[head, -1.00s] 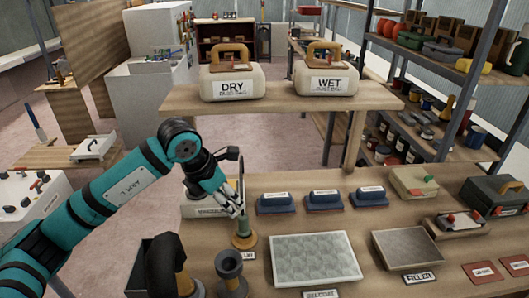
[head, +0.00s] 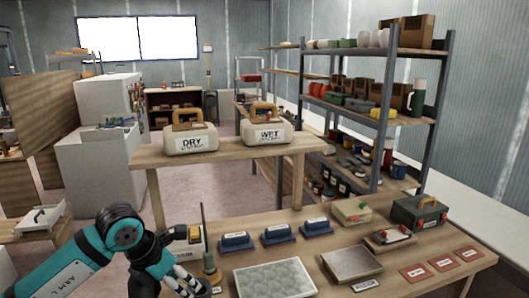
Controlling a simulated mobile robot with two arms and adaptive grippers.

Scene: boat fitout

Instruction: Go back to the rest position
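My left gripper (head: 190,286) is at the bottom of the head view, low over the front left of the workbench (head: 395,262). Its fingers are small and partly cut off, so I cannot tell whether they are open or shut. A small upright item with a green base (head: 211,276) stands just right of the fingers; I cannot tell whether they touch. My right gripper is not in view.
Several blue blocks (head: 277,234), a pale textured panel (head: 275,279) and a grey panel (head: 351,263) lie on the bench. A raised shelf holds the DRY case (head: 190,143) and WET case (head: 266,133). A tall rack (head: 433,125) stands at right.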

